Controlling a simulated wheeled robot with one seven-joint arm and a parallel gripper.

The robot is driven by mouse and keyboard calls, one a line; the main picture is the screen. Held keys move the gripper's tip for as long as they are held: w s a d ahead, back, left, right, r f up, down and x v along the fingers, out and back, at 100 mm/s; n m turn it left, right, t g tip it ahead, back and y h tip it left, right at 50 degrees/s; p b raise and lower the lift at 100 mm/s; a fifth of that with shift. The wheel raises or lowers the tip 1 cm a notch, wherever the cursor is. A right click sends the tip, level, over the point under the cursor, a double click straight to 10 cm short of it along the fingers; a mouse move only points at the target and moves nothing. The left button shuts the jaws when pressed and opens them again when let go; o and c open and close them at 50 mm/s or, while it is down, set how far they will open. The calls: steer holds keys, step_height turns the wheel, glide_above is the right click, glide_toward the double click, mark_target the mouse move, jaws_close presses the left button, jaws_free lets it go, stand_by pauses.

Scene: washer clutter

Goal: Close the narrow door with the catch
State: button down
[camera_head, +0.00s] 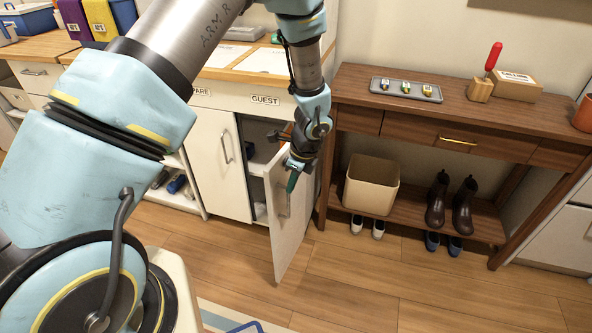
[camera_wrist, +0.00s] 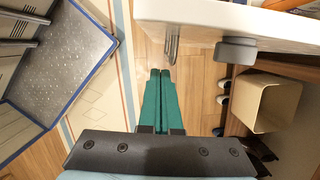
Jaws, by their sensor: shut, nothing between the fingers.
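The narrow door (camera_head: 294,228) is a white panel below the GUEST label, standing wide open and swung out into the room from the right side of its opening. It has a bar handle (camera_head: 283,198). In the wrist view the white panel (camera_wrist: 240,14) fills the top right, with the metal handle (camera_wrist: 172,45) and a grey block (camera_wrist: 235,50) on its edge; I cannot tell whether the block is the catch. My gripper (camera_head: 292,182) points down by the handle, its teal fingers (camera_wrist: 160,75) shut and empty. Whether they touch the door is unclear.
A closed white door (camera_head: 222,165) stands left of the opening. A wooden console table (camera_head: 440,105) stands close on the right, with a beige bin (camera_head: 370,185), boots (camera_head: 450,205) and shoes below. A blue-edged grey tray (camera_wrist: 65,60) shows at left. Wooden floor (camera_head: 400,280) is clear in front.

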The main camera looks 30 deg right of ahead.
mark_target(280, 179)
steer(key=shift+w+a+r+p, duration=0.15)
steer(key=shift+w+a+p, duration=0.05)
steer(key=shift+w+a, duration=0.45)
steer(key=shift+w+a+r+p, duration=0.15)
steer(key=shift+w+a, duration=0.3)
steer(key=shift+w, duration=0.25)
